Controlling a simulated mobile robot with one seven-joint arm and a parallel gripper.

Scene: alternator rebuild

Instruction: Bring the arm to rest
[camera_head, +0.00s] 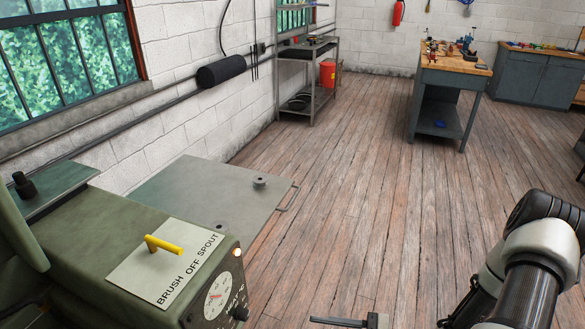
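My arm (536,262), with black and white links, shows bent at the lower right. It runs down out of the bottom of the picture. A dark grey flat bar with a small block at its right end (374,321) shows at the bottom edge, cut off by the frame. I cannot tell whether it is part of my gripper. No pair of fingertips shows clearly, so whether the gripper is open or holds anything is hidden.
A green machine (122,246) with a yellow handle (163,245), a dial and a grey top plate stands at the left. A metal shelf (312,75) stands by the wall. A workbench (447,90) with parts is farther back. The wooden floor (350,190) between them is clear.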

